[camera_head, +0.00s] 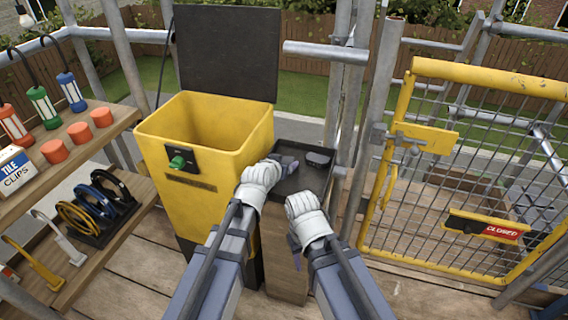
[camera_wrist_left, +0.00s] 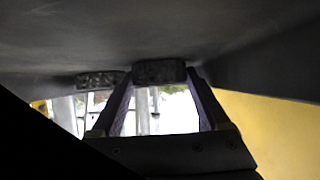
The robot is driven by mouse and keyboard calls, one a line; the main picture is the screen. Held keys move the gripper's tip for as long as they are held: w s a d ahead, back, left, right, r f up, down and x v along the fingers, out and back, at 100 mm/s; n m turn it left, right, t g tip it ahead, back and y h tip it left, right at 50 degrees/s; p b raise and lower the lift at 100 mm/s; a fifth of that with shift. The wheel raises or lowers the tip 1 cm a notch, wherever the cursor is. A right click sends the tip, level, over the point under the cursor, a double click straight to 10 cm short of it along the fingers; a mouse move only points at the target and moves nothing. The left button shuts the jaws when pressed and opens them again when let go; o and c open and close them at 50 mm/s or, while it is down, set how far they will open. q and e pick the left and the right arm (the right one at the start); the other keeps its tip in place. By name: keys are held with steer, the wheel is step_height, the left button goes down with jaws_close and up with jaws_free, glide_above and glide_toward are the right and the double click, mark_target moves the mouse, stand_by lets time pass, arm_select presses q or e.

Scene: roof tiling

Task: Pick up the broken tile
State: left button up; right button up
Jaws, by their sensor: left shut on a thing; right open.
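Two dark grey tile pieces are at the black tray (camera_head: 291,184). My left gripper (camera_head: 284,160) reaches over the tray's left side. In the left wrist view its two fingers (camera_wrist_left: 160,88) are shut on one dark grey tile piece (camera_wrist_left: 158,72), held between their tips. The other tile piece (camera_head: 320,158) lies apart from it at the tray's back right, and it also shows in the left wrist view (camera_wrist_left: 100,80).
A yellow bin (camera_head: 205,190) with its dark lid (camera_head: 227,52) raised stands left of the tray. A wooden shelf (camera_head: 90,130) with tools and clips is at the left. A yellow mesh gate (camera_head: 470,170) with a closed sign is at the right. Scaffold poles stand behind the tray.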

arm_select(q)
steer(key=shift+r, duration=0.15)
step_height(320, 180, up, 10)
steer(key=p, duration=1)
